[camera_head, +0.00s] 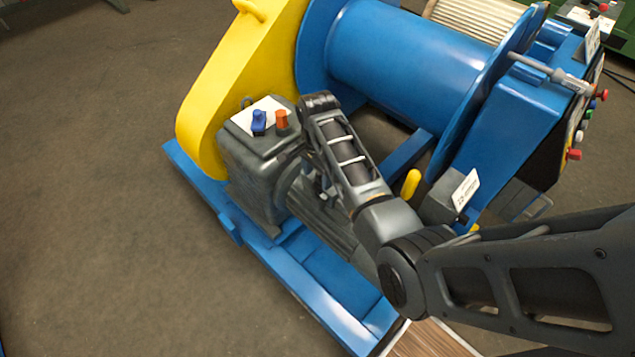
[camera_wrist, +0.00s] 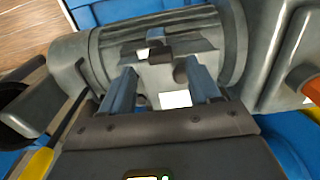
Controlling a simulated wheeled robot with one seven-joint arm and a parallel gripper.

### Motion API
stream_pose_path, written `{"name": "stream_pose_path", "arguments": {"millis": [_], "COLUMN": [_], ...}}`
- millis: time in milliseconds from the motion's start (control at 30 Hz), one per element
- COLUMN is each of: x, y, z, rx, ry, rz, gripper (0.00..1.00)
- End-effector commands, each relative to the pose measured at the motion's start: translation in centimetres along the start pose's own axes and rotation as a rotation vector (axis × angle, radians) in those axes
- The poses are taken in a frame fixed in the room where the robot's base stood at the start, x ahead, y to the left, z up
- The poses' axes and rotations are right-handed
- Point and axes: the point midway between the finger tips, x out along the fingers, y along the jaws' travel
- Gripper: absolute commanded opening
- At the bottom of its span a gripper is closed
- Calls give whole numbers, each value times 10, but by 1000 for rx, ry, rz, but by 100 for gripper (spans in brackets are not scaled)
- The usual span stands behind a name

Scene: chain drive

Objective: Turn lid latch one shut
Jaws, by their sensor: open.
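In the wrist view my gripper (camera_wrist: 161,76) is open, its two blue-grey fingers apart over the grey ribbed motor (camera_wrist: 225,40). A light grey boxy part (camera_wrist: 162,70) of the motor lies beyond and between the fingertips. Small dark pieces (camera_wrist: 188,70) stand on it near the right fingertip; I cannot tell whether one is lid latch one. A white patch (camera_wrist: 175,99) shows between the fingers. I cannot tell whether the fingers touch anything. In the head view my arm hides my gripper and much of the motor (camera_head: 322,222).
The gearbox (camera_head: 250,165) beside the motor carries a blue knob (camera_head: 259,121) and an orange knob (camera_head: 281,118). A yellow guard (camera_head: 235,75) and blue drum (camera_head: 405,55) stand behind. A blue base frame (camera_head: 290,265) runs underneath. The floor at left is clear.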

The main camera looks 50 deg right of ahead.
Motion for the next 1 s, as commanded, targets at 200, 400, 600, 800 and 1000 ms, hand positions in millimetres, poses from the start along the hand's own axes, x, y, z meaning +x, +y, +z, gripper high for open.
{"name": "stream_pose_path", "arguments": {"millis": [200, 400, 600, 800, 1000], "x": [31, 42, 42, 42, 42], "y": [0, 0, 0, 0, 0], "z": [0, 0, 0, 0, 0], "rx": [0, -1, -1, -2, -2], "ry": [0, 1, 1, 1, 1], "rz": [0, -1, -2, -2, -2], "gripper": [62, 62, 62, 46, 27]}}
